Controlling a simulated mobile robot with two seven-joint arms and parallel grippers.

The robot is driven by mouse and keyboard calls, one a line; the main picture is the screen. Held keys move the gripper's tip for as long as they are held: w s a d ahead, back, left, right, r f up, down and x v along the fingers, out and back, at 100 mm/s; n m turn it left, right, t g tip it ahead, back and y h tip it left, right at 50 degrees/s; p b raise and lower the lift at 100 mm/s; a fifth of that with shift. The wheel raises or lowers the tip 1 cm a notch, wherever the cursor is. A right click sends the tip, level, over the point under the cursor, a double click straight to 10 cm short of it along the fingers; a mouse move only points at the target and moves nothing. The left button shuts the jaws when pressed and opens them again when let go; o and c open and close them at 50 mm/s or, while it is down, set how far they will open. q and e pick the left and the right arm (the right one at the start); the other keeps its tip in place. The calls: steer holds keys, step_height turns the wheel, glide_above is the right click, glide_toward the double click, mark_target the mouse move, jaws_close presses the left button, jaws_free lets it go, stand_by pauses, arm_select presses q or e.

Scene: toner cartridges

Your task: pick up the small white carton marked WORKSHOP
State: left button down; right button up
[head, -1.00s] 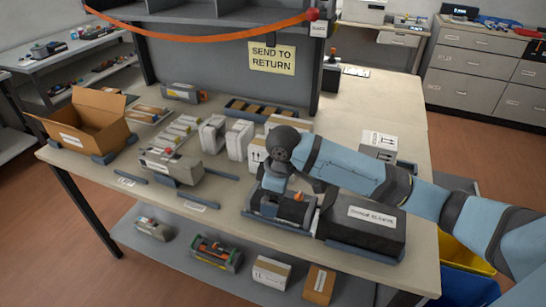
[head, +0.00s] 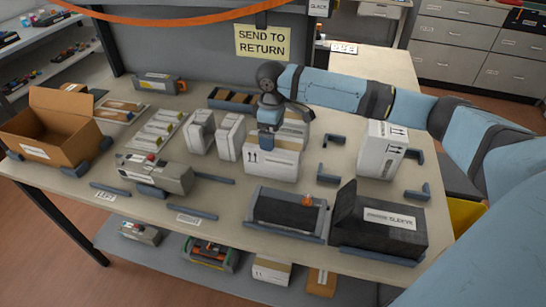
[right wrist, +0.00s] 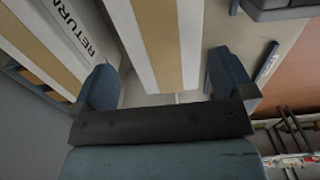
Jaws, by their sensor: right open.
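My right gripper (head: 270,150) points down at a white carton (head: 271,168) with arrow marks in the middle of the table. In the right wrist view, the open gripper (right wrist: 160,82) has one finger on each side of a white carton with a tan tape strip (right wrist: 158,40). I cannot tell whether the fingers touch it. Beside it lies another carton marked RETURN (right wrist: 50,35); in the head view a carton (head: 291,133) shows just behind the gripper. I cannot read WORKSHOP on any carton. My left gripper is not in view.
Two slim white cartons (head: 201,132) (head: 230,137) stand to the left. A larger white carton (head: 381,152) stands to the right. Black cartridges in a tray (head: 287,212) and a cradle (head: 384,222) lie in front. An open brown box (head: 60,145) is at far left.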

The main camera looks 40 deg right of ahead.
mark_target(273, 157)
steer(key=shift+f, duration=0.6)
steer(key=f, duration=0.5)
steer(key=shift+s, duration=0.35)
steer(key=shift+r, duration=0.1)
steer(key=c, duration=0.9)
steer(key=shift+c, duration=0.3)
steer(key=shift+r, duration=0.1)
